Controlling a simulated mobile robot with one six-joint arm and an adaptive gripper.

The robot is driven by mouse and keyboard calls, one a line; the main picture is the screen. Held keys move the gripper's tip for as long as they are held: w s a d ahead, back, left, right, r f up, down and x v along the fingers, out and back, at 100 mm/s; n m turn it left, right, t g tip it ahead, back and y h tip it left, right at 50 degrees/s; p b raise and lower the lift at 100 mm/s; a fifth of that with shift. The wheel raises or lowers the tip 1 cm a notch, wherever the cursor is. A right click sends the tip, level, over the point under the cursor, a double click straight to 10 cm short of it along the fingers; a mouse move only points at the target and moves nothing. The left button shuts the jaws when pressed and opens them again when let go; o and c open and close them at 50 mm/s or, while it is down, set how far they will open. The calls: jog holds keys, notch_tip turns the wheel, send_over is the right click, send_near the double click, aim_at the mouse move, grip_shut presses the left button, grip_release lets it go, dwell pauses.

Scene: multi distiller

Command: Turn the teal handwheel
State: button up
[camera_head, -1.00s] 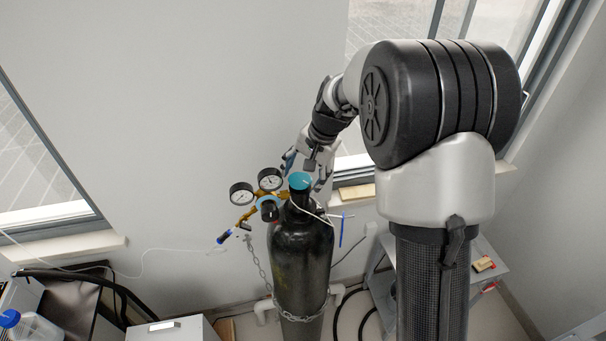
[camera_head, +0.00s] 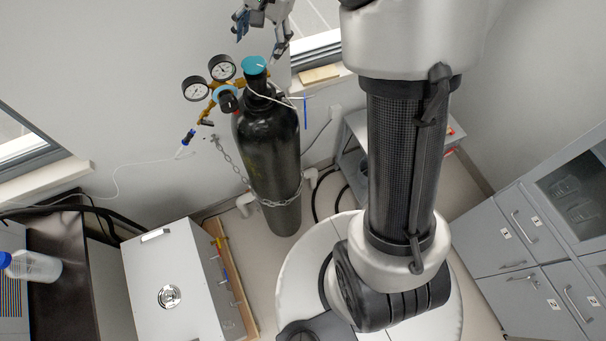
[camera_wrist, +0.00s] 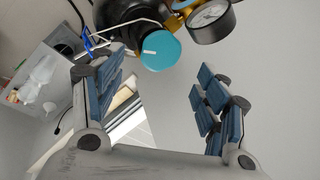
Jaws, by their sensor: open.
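The teal handwheel (camera_head: 254,66) sits on top of a dark gas cylinder (camera_head: 268,150), with a white line mark on its face. It also shows in the wrist view (camera_wrist: 161,50), beyond and between my fingers near the top of the picture. My gripper (camera_head: 262,32) is at the top edge of the head view, above the handwheel and apart from it. In the wrist view my gripper (camera_wrist: 158,92) is open with nothing between its blue-padded fingers.
A brass regulator with two gauges (camera_head: 196,90) (camera_head: 222,68) is beside the handwheel on the left. A chain (camera_head: 283,201) goes around the cylinder. A white box (camera_head: 175,285) stands at lower left, and a grey shelf (camera_head: 352,128) is right of the cylinder.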

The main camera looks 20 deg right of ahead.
jog(key=v, duration=1)
jog(key=s+a+f+n+t+h+b, duration=0.1)
jog(key=s+a+f+n+b, duration=0.3)
jog(key=s+f+b, duration=2)
notch_tip(320, 180, down, 2)
jog(key=n+h, duration=0.1)
jog(key=n, duration=0.3)
jog(key=shift+s+n+t, duration=0.3)
jog(key=shift+s+n, duration=0.1)
notch_tip(320, 180, up, 27)
jog(key=n+g+h+p, duration=0.25)
jog(key=n+p, duration=0.85)
jog(key=p, duration=0.7)
send_over(253, 64)
jog(key=s+a, duration=0.4)
jog(key=shift+t, duration=0.35)
jog(key=x, duration=1.1)
jog(key=b+x, duration=0.1)
jog(key=x, duration=0.5)
jog(key=shift+d+f, duration=0.2)
jog(key=shift+d, duration=0.15)
